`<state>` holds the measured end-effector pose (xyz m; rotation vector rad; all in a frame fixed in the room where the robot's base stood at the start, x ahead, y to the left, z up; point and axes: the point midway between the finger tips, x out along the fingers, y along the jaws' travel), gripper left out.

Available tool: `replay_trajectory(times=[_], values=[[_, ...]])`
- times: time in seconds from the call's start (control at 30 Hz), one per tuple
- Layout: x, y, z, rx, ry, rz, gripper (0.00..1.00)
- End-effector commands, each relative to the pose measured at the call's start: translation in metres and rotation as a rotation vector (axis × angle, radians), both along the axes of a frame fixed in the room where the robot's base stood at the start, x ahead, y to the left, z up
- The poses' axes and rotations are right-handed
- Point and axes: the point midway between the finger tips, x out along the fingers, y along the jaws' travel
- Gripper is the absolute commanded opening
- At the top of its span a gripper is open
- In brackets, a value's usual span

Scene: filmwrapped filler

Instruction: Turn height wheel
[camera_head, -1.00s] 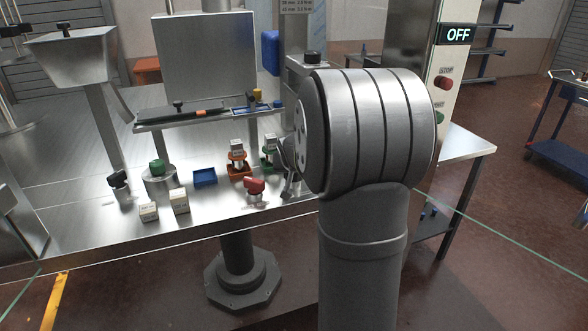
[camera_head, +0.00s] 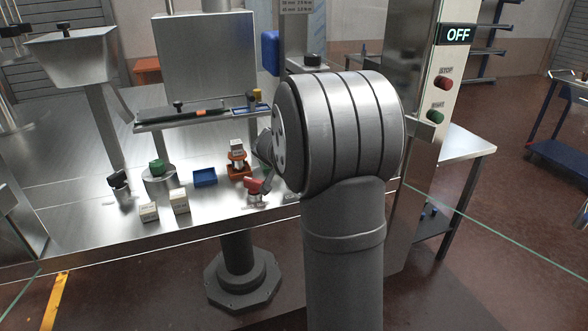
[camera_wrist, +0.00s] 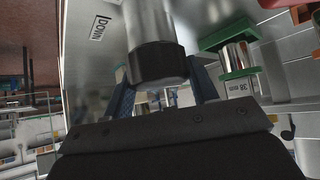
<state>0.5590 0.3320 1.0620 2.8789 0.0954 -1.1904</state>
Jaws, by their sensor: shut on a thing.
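A dark, faceted wheel (camera_wrist: 158,64) on the end of a shiny metal column (camera_wrist: 150,20) fills the middle of the wrist view. My gripper (camera_wrist: 162,80) has one blue finger on each side of the wheel and is shut on it. A label reading "DOWN" (camera_wrist: 97,27) is on the metal surface to the left of the column. In the head view my arm hides the gripper and the gripped wheel.
A green-based piece marked 38 mm (camera_wrist: 238,62) stands close on the right in the wrist view. The display (camera_head: 457,35) reads OFF.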

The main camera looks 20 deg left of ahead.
Motion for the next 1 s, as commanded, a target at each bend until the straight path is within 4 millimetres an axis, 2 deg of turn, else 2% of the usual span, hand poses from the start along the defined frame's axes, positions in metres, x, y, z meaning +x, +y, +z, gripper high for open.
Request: replay_trajectory(times=[0.63,0.67,0.73,1.0], values=[[-0.0008,0.0003,-0.0015,0.0,0.003,-0.04,0.3],[-0.0008,0.0003,-0.0015,0.0,0.003,-0.04,0.59],[-0.0008,0.0002,-0.0013,0.0,0.003,-0.04,0.73],[-0.0004,0.0001,-0.0006,0.0,0.002,-0.04,0.75]])
